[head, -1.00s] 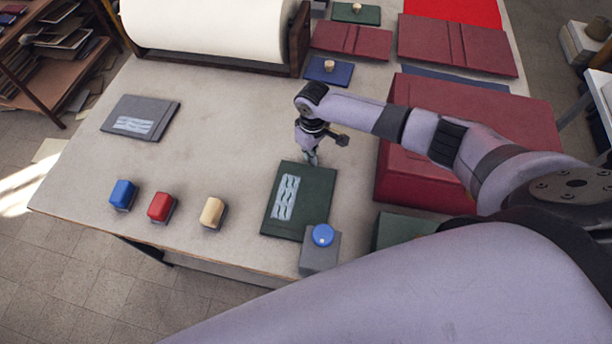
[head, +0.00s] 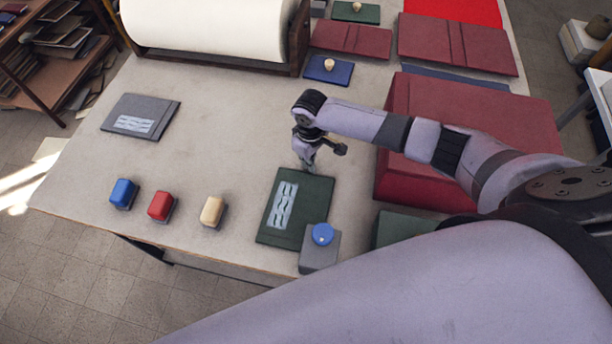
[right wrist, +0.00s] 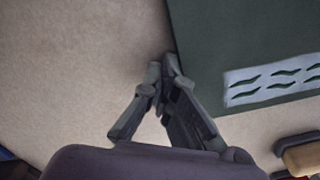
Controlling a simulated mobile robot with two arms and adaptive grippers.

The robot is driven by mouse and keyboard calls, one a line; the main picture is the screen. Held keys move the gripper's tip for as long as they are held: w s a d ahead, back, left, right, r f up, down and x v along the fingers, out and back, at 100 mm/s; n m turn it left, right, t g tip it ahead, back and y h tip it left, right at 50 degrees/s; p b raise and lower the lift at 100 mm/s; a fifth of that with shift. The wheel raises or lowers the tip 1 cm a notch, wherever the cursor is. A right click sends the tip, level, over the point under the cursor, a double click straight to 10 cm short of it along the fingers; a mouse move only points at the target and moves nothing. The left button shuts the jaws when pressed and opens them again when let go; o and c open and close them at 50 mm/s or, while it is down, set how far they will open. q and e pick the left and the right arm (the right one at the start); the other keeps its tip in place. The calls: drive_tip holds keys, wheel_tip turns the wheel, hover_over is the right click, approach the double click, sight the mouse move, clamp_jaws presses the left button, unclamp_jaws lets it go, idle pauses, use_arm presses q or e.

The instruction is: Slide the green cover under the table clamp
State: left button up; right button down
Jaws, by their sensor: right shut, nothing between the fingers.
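The green cover (head: 308,205) with a pale wave-pattern label lies flat near the front edge of the table. The table clamp (head: 318,256), a grey block with a blue knob, stands at the cover's near right corner. That corner is hidden by the clamp, so I cannot tell how far under it the cover reaches. My right gripper (head: 306,167) is shut and empty, pointing down at the cover's far edge. In the right wrist view its fingertips (right wrist: 163,68) appear against the edge of the cover (right wrist: 235,35). My left gripper is not in view.
Blue (head: 122,194), red (head: 161,206) and cream (head: 212,211) blocks stand left of the cover. A grey cover (head: 140,117) lies farther left. A large red block (head: 450,140) stands to the right, and a paper roll (head: 210,25) at the back. The middle left of the table is clear.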

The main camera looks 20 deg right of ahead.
drive_tip(key=shift+s, duration=0.15)
drive_tip(key=shift+s+a, duration=0.25)
drive_tip(key=shift+a, duration=0.05)
drive_tip(key=shift+r, duration=0.1)
drive_tip(key=shift+w+d+r, duration=0.1)
drive_tip(key=shift+w+r, duration=0.05)
drive_tip(key=shift+r, duration=1)
drive_tip(key=shift+w+d+r, duration=0.1)
drive_tip(key=shift+r, duration=1)
drive_tip(key=shift+w+d+r, duration=0.1)
drive_tip(key=shift+w+r, duration=0.05)
drive_tip(key=shift+r, duration=1)
